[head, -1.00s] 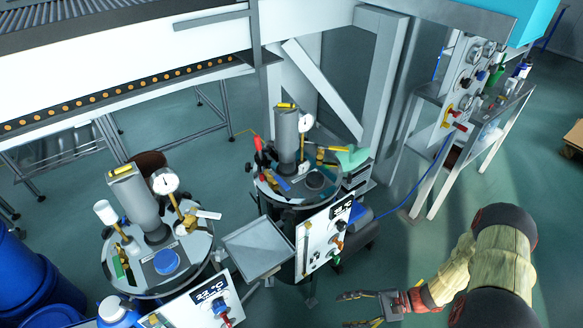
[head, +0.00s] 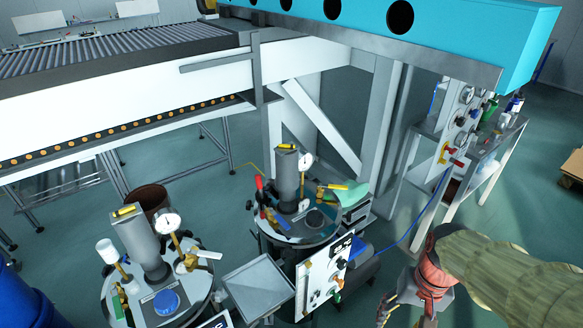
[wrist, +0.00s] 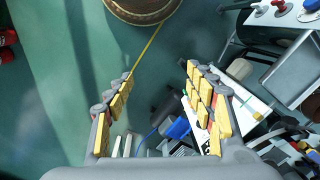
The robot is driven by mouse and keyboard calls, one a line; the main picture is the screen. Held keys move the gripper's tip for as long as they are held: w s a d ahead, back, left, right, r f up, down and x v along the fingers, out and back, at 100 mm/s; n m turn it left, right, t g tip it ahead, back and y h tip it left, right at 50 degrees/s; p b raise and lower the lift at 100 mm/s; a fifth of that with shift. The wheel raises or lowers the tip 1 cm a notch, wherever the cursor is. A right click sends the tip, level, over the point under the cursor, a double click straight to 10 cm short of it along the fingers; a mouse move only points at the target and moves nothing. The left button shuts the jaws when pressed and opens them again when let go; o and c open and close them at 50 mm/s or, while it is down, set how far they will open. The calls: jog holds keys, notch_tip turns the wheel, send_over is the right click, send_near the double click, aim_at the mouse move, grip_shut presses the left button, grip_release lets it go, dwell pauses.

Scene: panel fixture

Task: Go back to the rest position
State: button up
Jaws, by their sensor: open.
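My gripper (head: 403,318) is low at the right of the head view, partly cut off by the bottom edge. My arm comes in from the right edge. In the wrist view, the two yellow-padded fingers (wrist: 160,80) are spread wide apart with nothing between them. The panel fixture (head: 325,272), with its display and knobs, stands on the front of the far vessel (head: 300,225), to the left of my gripper. A clear gap shows between gripper and panel in the head view.
A near vessel (head: 165,295) with a gauge and blue cap stands at the lower left. A grey tray (head: 258,287) sits between the vessels. A wall panel with valves (head: 460,125) and a shelf (head: 490,150) stand at the back right. Open green floor (head: 400,265) lies around my gripper.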

jog(key=s+a+r+n+t, duration=0.1)
jog(key=a+r+t, duration=0.1)
jog(key=r, duration=0.6)
jog(key=s+a+r+n+t+p, duration=0.1)
jog(key=a+r+n+t, duration=0.1)
jog(key=r, duration=0.6)
jog(key=shift+s+a+t+h, duration=0.15)
jog(key=shift+a+t+h, duration=0.25)
jog(key=shift+a+t, duration=0.4)
